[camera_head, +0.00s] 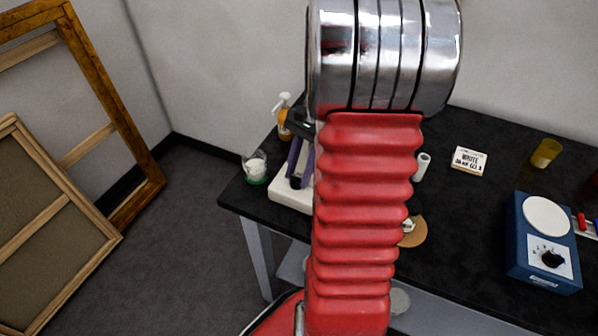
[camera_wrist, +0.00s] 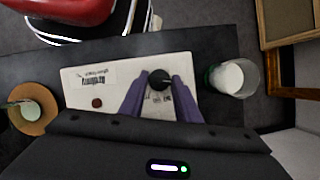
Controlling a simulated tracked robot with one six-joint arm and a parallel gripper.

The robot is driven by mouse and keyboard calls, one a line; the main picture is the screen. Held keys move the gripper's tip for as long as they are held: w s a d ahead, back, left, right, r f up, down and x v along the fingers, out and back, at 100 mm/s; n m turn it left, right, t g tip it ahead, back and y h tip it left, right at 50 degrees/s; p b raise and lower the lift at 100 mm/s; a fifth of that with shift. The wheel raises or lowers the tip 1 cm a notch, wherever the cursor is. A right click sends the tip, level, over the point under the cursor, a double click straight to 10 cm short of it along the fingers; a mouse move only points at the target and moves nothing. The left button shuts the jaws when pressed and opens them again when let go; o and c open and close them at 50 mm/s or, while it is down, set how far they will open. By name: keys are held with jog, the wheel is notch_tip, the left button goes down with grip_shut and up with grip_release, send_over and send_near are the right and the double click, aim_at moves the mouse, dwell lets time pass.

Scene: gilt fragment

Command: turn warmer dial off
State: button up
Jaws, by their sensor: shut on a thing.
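My gripper (camera_wrist: 160,82) has purple fingers, shut on a round black knob (camera_wrist: 160,77) on a flat white unit (camera_wrist: 120,72). The unit has printed labels, too small to read surely, and a dark red spot left of the knob. In the head view my gripper (camera_head: 299,172) reaches down over the white unit (camera_head: 284,196) at the table's left end, partly hidden by my arm. A blue box (camera_head: 522,262) with a white round plate (camera_head: 546,216) and black dial (camera_head: 551,259) stands at the right. The frames do not show which is the warmer.
A glass jar (camera_head: 255,168) with white contents stands left of the unit, close to the table's left edge. A pump bottle (camera_head: 285,103) stands behind. A white labelled box (camera_head: 468,160) and an amber cup (camera_head: 545,153) stand farther right. Wooden frames (camera_head: 110,120) lean at the left wall.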

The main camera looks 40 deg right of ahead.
jog(key=shift+s+f, duration=0.1)
jog(key=shift+s, duration=0.05)
dwell(0.3)
jog(key=o, duration=1)
jog(key=shift+o, duration=0.2)
jog(key=v, duration=1.3)
jog(key=shift+r, duration=0.4)
jog(key=shift+d+n, duration=0.1)
jog(key=shift+n, duration=0.2)
